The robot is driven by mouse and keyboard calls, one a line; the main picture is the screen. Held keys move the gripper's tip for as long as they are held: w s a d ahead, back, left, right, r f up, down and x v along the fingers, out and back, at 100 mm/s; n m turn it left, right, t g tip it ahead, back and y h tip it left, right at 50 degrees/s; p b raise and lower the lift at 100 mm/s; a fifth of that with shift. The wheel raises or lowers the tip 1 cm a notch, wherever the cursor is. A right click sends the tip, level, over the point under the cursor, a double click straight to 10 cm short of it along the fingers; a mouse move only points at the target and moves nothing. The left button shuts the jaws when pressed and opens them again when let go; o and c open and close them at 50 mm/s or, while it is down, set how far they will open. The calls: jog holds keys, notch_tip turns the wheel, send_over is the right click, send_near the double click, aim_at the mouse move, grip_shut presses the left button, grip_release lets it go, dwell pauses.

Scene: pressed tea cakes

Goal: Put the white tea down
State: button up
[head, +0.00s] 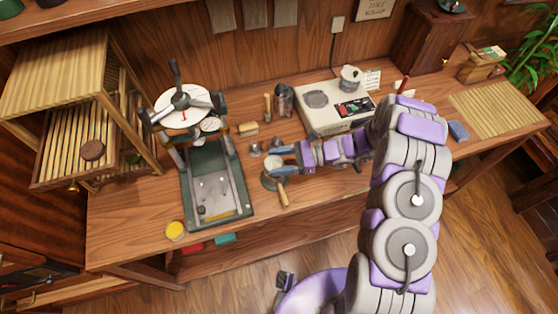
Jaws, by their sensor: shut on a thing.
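My gripper (271,161) is near the middle of the workbench, just right of the green-framed press. It is shut around a small pale round vessel (272,163). A wooden handle (283,195) shows just below the vessel and appears to belong to it. My fingers partly cover the vessel, and I cannot make out its contents. I cannot tell whether it touches the bench. No label marks anything here as white tea. A dark round tea cake (92,150) lies on the slatted shelf at the left.
A pale appliance (318,118) stands behind my arm. A bamboo mat (497,107) lies far right.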

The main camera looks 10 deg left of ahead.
jog(key=o, duration=1)
jog(key=shift+f, duration=0.1)
jog(key=shift+f, duration=0.1)
jog(key=v, duration=0.7)
jog(key=shift+w+d+f+p, duration=0.2)
jog(key=shift+w+d+p, duration=0.05)
jog(key=shift+w+p, duration=0.15)
